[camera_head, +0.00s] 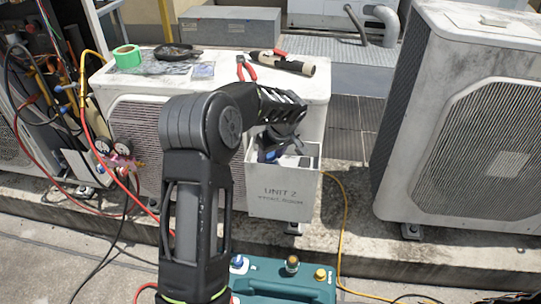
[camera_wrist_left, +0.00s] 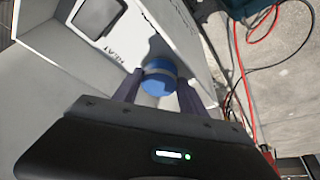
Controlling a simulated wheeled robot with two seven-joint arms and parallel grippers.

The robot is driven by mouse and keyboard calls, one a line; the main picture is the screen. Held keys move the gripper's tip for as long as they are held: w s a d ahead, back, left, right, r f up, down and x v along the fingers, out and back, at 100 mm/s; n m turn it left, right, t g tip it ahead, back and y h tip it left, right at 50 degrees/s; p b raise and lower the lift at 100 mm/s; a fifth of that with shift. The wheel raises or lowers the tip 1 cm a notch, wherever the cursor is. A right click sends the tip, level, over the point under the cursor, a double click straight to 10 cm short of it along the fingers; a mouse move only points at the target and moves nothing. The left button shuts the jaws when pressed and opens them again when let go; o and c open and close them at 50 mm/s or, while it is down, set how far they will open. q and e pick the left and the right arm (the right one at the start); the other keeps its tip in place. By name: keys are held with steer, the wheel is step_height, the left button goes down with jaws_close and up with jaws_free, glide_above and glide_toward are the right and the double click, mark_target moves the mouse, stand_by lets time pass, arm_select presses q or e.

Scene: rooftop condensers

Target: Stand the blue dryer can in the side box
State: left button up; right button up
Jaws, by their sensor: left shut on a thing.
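The side box (camera_head: 283,192) is an open-topped white box marked UNIT 2, on the front of the middle condenser. My left gripper (camera_head: 281,153) is at the box's open top, pointing down, partly hidden by its own wrist. It is shut on the blue dryer can (camera_wrist_left: 158,78), whose round blue end shows between the two fingers in the left wrist view. In the head view only a bit of blue shows at the opening. The can's lower part and the box floor are hidden, so I cannot tell whether it touches the bottom. My right gripper is not in view.
The condenser top (camera_head: 217,87) holds green tape (camera_head: 127,57), red-handled pliers (camera_head: 246,69) and a black-and-tan tool (camera_head: 281,63). A gauge set (camera_head: 116,154) with hoses hangs at left. A teal machine (camera_head: 283,284) stands below the box. Another condenser (camera_head: 463,130) stands at right.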

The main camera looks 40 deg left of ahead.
arm_select(q)
steer(key=o, duration=1.1)
steer(key=shift+r+p, duration=0.15)
steer(key=shift+p, duration=0.15)
steer(key=p+v, duration=0.1)
steer(key=v, duration=1.1)
steer(key=shift+p, duration=0.4)
